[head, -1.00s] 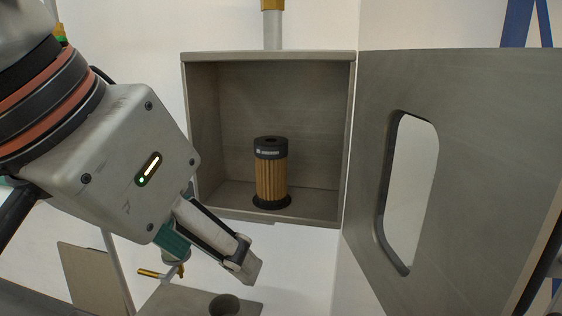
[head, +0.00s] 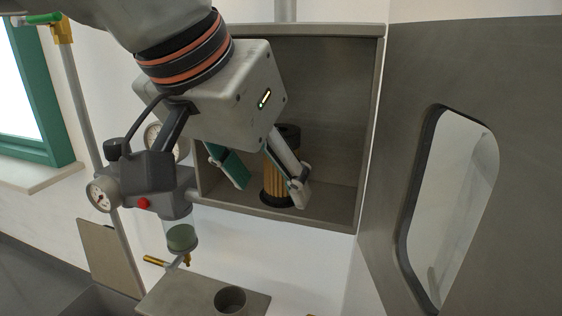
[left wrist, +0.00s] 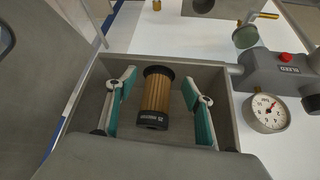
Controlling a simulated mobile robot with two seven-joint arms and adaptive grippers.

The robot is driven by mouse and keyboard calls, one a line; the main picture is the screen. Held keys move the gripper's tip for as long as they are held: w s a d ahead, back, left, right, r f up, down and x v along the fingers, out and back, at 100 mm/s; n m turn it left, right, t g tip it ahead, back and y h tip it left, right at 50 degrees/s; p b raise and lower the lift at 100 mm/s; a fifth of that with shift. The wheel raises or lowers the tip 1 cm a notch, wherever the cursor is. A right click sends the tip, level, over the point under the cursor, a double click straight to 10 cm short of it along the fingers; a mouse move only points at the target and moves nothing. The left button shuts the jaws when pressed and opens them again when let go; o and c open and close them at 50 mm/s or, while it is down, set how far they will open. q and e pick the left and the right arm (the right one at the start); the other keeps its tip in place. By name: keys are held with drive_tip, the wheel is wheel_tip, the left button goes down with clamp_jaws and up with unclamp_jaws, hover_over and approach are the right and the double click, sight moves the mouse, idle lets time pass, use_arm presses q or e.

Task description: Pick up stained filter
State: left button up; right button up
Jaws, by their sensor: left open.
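The filter (head: 273,178) is a cylinder with tan-brown pleats, a black top cap and a black base flange. It stands upright on the floor of an open grey wall cabinet (head: 345,205). My left gripper (head: 269,192) is open at the front of the cabinet. In the head view its right finger covers part of the filter and its left finger is to the filter's left. In the left wrist view the filter (left wrist: 155,96) shows between the two spread fingers, with no contact visible. My right gripper is in neither view.
The cabinet door (head: 400,75) stands open at the right, with a window in it. A grey regulator (head: 158,172) with gauges, a red button and a clear bowl (head: 181,236) sits left of the cabinet. A shelf (head: 190,297) with a dark cup (head: 230,299) is below.

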use_arm(q)
drive_tip(key=w+d, duration=0.1)
drive_tip(key=w, duration=0.2)
drive_tip(key=w+d, duration=0.1)
drive_tip(key=shift+w+d+f, duration=0.3)
drive_tip(key=shift+f, duration=0.2)
drive_tip(key=c, duration=1.2)
